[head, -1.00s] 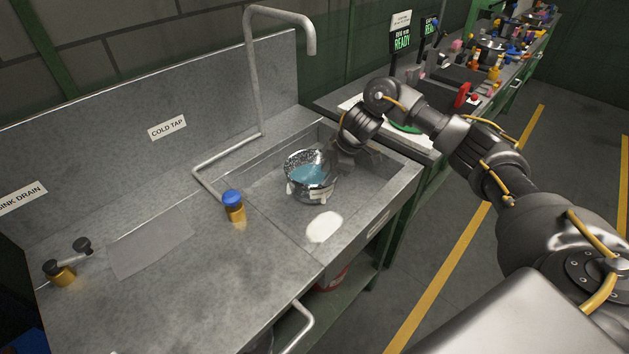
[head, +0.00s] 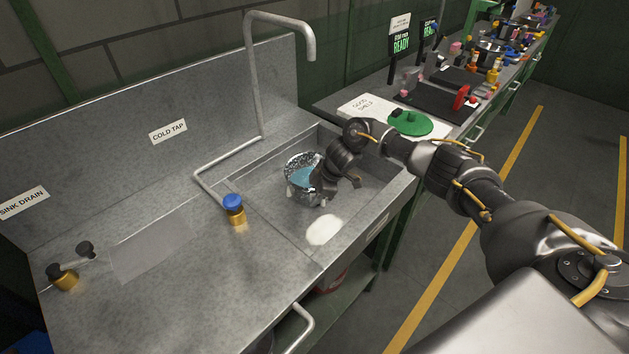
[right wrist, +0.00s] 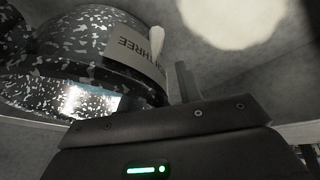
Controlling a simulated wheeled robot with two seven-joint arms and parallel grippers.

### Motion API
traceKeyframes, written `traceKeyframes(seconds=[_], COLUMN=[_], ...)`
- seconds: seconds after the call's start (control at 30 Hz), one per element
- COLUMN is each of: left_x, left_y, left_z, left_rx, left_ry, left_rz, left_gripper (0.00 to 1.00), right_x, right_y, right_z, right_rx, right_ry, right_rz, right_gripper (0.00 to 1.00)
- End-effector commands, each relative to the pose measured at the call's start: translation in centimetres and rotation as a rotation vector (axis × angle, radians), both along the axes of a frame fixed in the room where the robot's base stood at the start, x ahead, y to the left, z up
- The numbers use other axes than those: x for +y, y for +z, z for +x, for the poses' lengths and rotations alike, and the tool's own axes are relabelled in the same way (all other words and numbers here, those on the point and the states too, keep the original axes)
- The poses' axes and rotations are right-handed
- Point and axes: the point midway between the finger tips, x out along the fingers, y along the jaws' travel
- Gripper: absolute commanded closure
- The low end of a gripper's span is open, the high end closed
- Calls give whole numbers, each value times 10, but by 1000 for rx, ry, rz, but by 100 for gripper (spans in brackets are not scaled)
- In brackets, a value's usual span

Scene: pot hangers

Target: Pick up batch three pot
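The batch three pot (head: 297,187), dark with white speckles and bluish liquid inside, stands upright in the sink basin. In the right wrist view the pot (right wrist: 50,55) fills the upper left, with a label ending in "THREE" and a pale upright piece beside it. My right gripper (head: 322,190) is low at the pot's right side and covers part of its rim. One dark finger shows in the right wrist view, just right of the label; I cannot tell whether it touches the pot or how far the fingers are apart. My left gripper is not in view.
A brass knob with a blue top (head: 234,210) is left. A green lid (head: 410,123) lies on the shelf beyond.

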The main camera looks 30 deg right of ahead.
Motion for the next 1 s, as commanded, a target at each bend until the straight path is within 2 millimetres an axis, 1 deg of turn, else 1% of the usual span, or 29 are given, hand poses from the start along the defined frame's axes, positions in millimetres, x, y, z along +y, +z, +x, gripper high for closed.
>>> traceKeyframes(seconds=[0.17,0.27,0.43,0.47,1.0], left_x=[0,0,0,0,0], left_y=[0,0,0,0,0], left_z=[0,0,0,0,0], left_rx=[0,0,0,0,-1], left_ry=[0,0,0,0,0], left_rz=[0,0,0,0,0], left_gripper=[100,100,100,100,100], right_x=[0,0,0,0,0], right_y=[-1,0,0,0,0], right_z=[0,0,0,0,0], right_rx=[0,0,0,0,0], right_ry=[0,0,0,0,0], right_rz=[0,0,0,0,0], right_gripper=[65,75,98,100,100])
